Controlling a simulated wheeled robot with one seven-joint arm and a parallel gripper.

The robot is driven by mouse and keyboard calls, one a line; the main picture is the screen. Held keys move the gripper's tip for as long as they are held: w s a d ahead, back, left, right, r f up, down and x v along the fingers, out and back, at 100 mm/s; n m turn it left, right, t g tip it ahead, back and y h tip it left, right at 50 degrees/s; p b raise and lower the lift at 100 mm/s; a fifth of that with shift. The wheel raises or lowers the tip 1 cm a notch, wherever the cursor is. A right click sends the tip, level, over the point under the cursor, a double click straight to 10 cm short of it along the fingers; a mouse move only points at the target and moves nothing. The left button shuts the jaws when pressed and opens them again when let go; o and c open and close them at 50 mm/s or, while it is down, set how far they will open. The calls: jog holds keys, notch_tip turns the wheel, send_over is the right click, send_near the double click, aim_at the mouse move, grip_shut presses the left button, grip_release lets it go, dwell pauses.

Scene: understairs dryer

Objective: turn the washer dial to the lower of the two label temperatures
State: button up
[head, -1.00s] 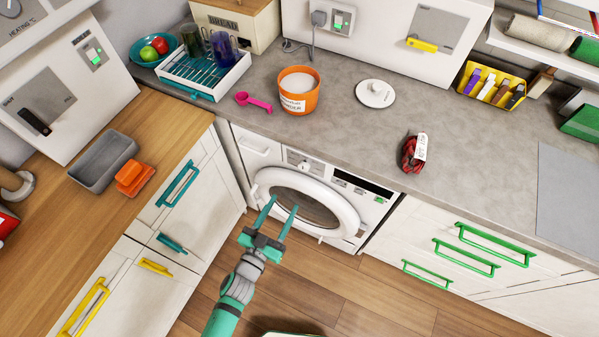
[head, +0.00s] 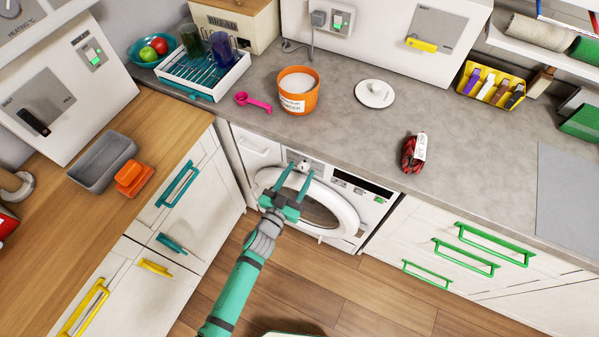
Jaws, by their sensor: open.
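The white washer (head: 347,231) with its round door sits under the grey counter. Its small dial (head: 304,166) is on the panel above the door; its markings are too small to read. My gripper (head: 299,169) is open and empty. Its two teal fingers point up at the panel and overlap the dial area in the picture. I cannot tell whether they touch the dial. A dark red folded item (head: 409,157) lies on the counter with a white label (head: 421,147) on it. The label's writing is not readable from here.
An orange powder tub (head: 298,104) and a pink scoop (head: 254,101) stand on the counter above the washer. Green drawer handles (head: 466,257) stick out at right, teal handles (head: 177,184) at left. The wooden floor before the washer is clear.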

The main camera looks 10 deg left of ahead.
jog(key=shift+w+d, duration=0.1)
jog(key=shift+w, duration=0.2)
jog(key=c, duration=1)
